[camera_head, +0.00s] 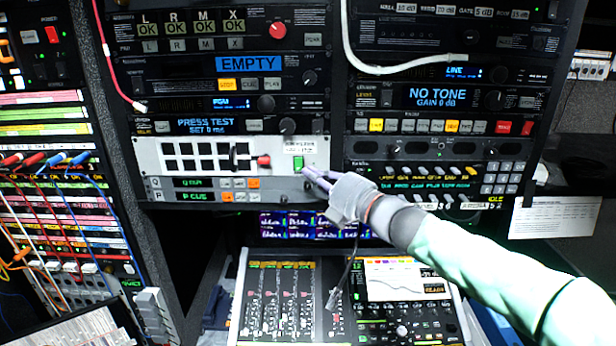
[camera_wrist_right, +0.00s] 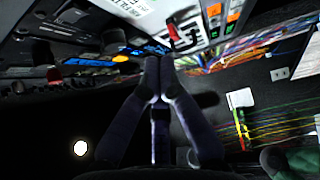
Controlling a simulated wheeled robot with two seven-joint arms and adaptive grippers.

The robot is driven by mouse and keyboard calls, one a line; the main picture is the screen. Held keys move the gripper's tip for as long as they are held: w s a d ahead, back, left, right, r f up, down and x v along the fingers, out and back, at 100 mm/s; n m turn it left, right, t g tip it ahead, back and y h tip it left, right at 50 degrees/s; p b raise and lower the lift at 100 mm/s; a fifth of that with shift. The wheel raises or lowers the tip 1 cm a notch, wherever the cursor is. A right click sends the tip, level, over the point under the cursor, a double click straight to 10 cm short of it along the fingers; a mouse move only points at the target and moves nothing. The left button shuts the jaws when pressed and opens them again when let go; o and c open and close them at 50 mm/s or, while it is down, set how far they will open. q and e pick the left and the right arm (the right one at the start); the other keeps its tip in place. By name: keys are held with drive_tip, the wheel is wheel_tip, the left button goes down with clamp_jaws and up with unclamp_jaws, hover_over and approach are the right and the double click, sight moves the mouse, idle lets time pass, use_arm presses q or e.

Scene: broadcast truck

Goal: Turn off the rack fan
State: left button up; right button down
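The label is too small to read surely. My right gripper (camera_head: 309,174) is just right of and below the green switch, close to the panel's right end; I cannot tell whether it touches. In the right wrist view its dark fingers (camera_wrist_right: 159,66) meet at the tips with nothing between them, and the white panel (camera_wrist_right: 166,14) lies beyond them. My left gripper is not in view.
Below the white panel are rows of small buttons with orange lights (camera_head: 253,183). A mixing console (camera_head: 300,295) stands below the rack. Patch cables (camera_head: 50,160) hang at left, and a white cable (camera_head: 348,50) crosses the right rack units.

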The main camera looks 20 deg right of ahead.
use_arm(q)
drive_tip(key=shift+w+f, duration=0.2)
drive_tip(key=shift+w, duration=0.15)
use_arm(e)
drive_tip(key=v, duration=0.6)
drive_tip(key=shift+d+r, duration=0.2)
drive_tip(key=shift+w, duration=0.1)
